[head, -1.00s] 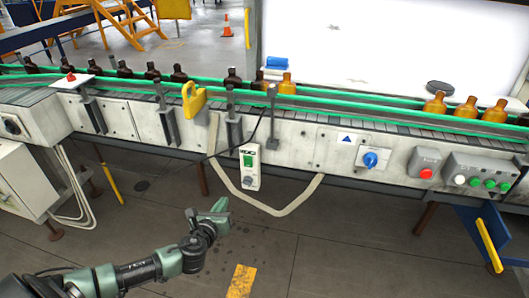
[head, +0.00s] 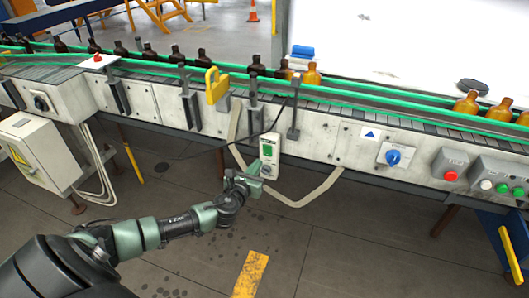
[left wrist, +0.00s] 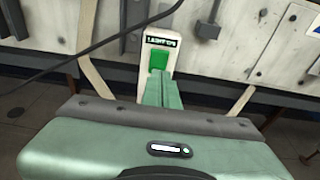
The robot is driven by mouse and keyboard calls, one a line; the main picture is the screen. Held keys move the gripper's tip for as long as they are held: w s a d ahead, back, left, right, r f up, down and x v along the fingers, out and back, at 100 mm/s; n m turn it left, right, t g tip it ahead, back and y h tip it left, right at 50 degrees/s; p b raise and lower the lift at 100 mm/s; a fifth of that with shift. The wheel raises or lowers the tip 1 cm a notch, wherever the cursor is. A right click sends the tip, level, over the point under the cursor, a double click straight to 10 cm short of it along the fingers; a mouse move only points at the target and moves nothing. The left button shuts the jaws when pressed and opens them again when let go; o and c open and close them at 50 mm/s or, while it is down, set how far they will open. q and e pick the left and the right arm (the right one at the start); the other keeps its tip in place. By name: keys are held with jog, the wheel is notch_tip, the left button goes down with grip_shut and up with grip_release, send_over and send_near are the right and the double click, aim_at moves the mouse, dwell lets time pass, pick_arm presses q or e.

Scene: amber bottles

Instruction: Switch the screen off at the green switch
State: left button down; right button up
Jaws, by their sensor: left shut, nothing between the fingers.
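The green switch (head: 267,150) sits on a white upright box (head: 275,170) fixed to the front of the conveyor. In the left wrist view the green switch (left wrist: 158,57) shows below a small dark label that I cannot read fully. My left gripper (head: 256,169) is shut and empty, at the lower left of the box. In the left wrist view its fingers (left wrist: 158,88) point at the box, just below the green switch; I cannot tell whether they touch it. A large bright white screen (head: 400,45) stands behind the conveyor. My right gripper is not in view.
Amber bottles (head: 466,104) stand on the conveyor behind green rails. A blue knob (head: 393,157) and a red button (head: 450,176) are on the panels to the right. A pale cable loop (head: 310,195) and a dark cable hang near the box. The floor in front is clear.

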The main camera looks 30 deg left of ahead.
aim_at(267, 147)
pick_arm(q)
jog(key=x, duration=0.6)
jog(key=shift+w+r, duration=0.3)
jog(key=shift+r, duration=0.05)
jog(key=shift+x, duration=0.75)
jog(key=shift+r, duration=0.2)
jog(key=shift+w+a+r, duration=0.15)
jog(key=shift+w, duration=0.2)
